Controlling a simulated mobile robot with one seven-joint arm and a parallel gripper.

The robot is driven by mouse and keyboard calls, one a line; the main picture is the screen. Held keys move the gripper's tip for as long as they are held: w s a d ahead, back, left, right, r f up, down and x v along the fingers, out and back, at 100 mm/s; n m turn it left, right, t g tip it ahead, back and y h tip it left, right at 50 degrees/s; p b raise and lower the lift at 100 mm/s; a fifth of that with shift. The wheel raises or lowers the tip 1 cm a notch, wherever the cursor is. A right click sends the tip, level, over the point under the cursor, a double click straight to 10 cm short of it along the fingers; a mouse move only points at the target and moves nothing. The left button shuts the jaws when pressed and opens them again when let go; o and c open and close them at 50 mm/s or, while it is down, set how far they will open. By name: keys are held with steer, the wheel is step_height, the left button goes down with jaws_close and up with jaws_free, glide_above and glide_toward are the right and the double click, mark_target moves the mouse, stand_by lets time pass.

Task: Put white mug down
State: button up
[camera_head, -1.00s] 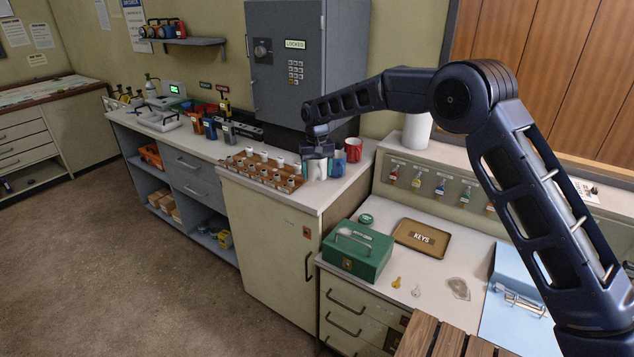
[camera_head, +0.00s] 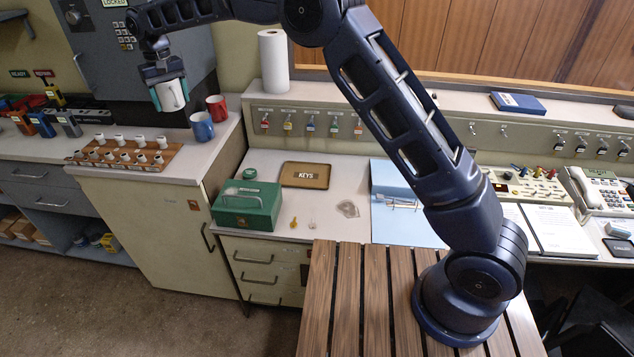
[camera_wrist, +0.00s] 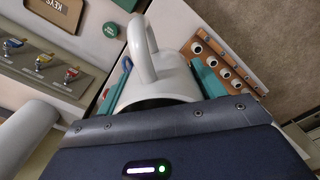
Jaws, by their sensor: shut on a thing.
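The white mug (camera_head: 171,96) is held in my gripper (camera_head: 170,92) above the cabinet counter (camera_head: 185,164), in the air in front of the grey safe. In the wrist view the white mug (camera_wrist: 165,75) sits between the two teal finger pads, its handle pointing up in the picture. My gripper (camera_wrist: 160,88) is shut on the mug's body. A blue mug (camera_head: 202,127) and a red mug (camera_head: 216,108) stand on the counter, to the right of and below the held mug.
A wooden rack (camera_head: 125,153) with several small white-topped pieces lies on the counter, left of the mugs. A paper roll (camera_head: 273,62) stands behind on the right. The lower desk holds a green box (camera_head: 248,205) and a brown keys tray (camera_head: 305,175). Bare counter shows beside the rack.

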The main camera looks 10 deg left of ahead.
steer(key=w+d+f+m, duration=0.1)
steer(key=w+d+f, duration=0.15)
steer(key=d, duration=0.25)
steer(key=w+d+f+m, duration=0.1)
steer(key=w+d, duration=0.2)
steer(key=d, duration=0.2)
steer(key=m, duration=0.8)
glide_above(344, 206)
step_height(344, 206, down, 14)
step_height(344, 206, down, 20)
steer(key=shift+f, duration=0.1)
steer(key=o, duration=1.1)
steer(key=shift+o, duration=0.2)
